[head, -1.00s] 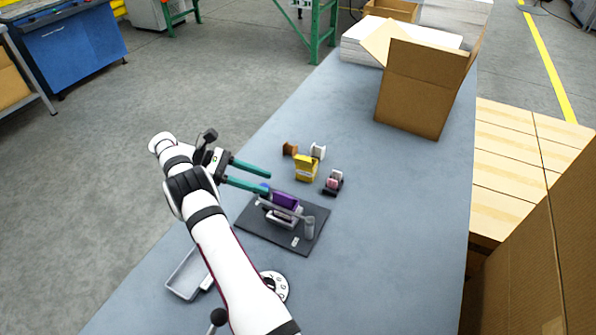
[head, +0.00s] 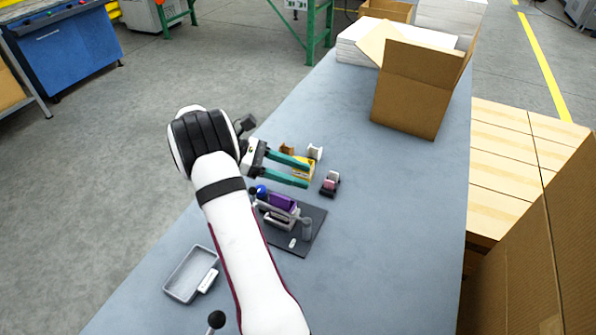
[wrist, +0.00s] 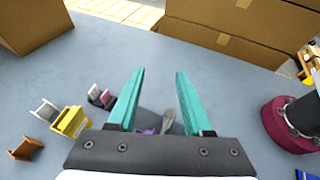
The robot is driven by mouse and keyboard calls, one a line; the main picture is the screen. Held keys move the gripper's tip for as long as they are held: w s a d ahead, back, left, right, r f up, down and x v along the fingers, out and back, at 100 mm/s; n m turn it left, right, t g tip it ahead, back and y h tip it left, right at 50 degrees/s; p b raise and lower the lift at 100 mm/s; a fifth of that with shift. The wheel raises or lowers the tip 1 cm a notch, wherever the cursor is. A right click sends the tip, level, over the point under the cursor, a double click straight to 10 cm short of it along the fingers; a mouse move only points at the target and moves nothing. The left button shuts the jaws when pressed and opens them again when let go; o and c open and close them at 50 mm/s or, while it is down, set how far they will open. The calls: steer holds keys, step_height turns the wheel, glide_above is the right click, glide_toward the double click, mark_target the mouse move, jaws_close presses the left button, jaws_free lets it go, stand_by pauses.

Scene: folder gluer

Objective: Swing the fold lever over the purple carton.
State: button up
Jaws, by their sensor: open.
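The purple carton (head: 283,202) sits in a small fixture on a dark base plate (head: 312,228). A grey bar, seemingly the fold lever (head: 280,211), runs along the carton's near side. A blue knob (head: 261,190) shows by the carton's left end; I cannot tell whether it belongs to the bar. A grey upright cylinder (head: 307,229) stands at the plate's right side. My gripper (head: 308,175) is open and empty, above and beyond the carton, apart from it. In the wrist view, the carton (wrist: 147,131) is mostly hidden behind my gripper (wrist: 160,72).
A yellow item (head: 303,168) stands partly behind my fingers, with brown (head: 287,149) and white (head: 315,152) pieces behind it. A dark holder with a pink item (head: 330,183) is to the right. A grey tray (head: 190,275) lies front left. A cardboard box (head: 413,90) stands farther back. The table's right side is clear.

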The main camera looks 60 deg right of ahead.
steer(key=shift+s+r, duration=0.1)
steer(key=shift+s, duration=0.05)
steer(key=shift+c, duration=0.2)
steer(key=shift+w+a, duration=0.1)
steer(key=shift+w, duration=0.15)
steer(key=shift+c, duration=1.2)
steer(key=w+a+n+t+h, duration=0.1)
steer(key=w+a+n+h, duration=0.1)
steer(key=w+a+f+n+t+h, duration=0.1)
steer(key=w+a+n, duration=0.1)
steer(key=w, duration=0.1)
steer(key=w+a+f+n+t+h, duration=0.1)
steer(key=w+a+n+t+h, duration=0.1)
steer(key=w, duration=0.1)
steer(key=shift+w+h, duration=0.1)
steer(key=shift+h, duration=0.2)
jaws_close()
steer(key=w+a+f+n+t+h, duration=0.1)
steer(key=w+a+f+n+t, duration=0.15)
steer(key=a, duration=0.25)
steer(key=w+a+f+n+t, duration=0.2)
steer(key=w+a+n+t, duration=0.15)
steer(key=a, duration=0.25)
steer(key=s+d+f, duration=0.2)
steer(key=d+f, duration=0.1)
steer(key=d, duration=0.8)
steer(key=shift+s+d+f+t, duration=0.15)
steer(key=shift+d+t, duration=0.05)
steer(key=shift+t, duration=0.2)
